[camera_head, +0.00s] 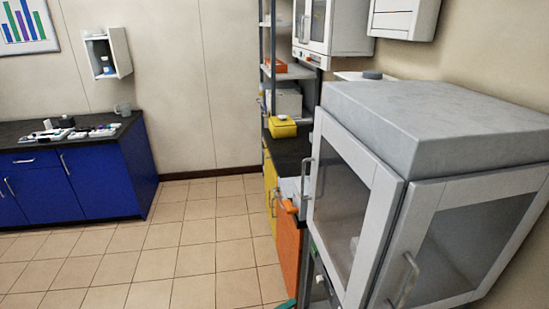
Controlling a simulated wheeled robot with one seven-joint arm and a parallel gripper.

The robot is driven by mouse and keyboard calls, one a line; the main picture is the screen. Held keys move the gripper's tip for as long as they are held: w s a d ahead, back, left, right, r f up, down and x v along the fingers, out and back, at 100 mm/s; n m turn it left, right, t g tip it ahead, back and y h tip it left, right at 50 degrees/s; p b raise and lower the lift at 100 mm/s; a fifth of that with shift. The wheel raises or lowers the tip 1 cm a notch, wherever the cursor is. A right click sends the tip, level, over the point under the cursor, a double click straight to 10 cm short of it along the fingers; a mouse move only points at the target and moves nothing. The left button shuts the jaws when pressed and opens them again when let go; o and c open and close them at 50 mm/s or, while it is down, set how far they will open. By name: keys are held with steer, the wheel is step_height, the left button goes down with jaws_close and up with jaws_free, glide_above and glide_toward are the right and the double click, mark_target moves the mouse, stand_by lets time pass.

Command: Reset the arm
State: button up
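My arm and my gripper do not show in the head view. The nearest large thing is a grey-white cabinet (435,120) with glass doors at the right. Its doors look shut, and a dim pale shape shows behind the left glass. A small teal piece (287,304) shows at the bottom edge, too cut off to identify.
A blue counter (100,180) with several small items and a mug (123,109) stands at the left. A yellow box (282,127) sits on a dark worktop beyond the cabinet. An orange cabinet front (287,255) is beside it. The tiled floor (180,240) between is clear.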

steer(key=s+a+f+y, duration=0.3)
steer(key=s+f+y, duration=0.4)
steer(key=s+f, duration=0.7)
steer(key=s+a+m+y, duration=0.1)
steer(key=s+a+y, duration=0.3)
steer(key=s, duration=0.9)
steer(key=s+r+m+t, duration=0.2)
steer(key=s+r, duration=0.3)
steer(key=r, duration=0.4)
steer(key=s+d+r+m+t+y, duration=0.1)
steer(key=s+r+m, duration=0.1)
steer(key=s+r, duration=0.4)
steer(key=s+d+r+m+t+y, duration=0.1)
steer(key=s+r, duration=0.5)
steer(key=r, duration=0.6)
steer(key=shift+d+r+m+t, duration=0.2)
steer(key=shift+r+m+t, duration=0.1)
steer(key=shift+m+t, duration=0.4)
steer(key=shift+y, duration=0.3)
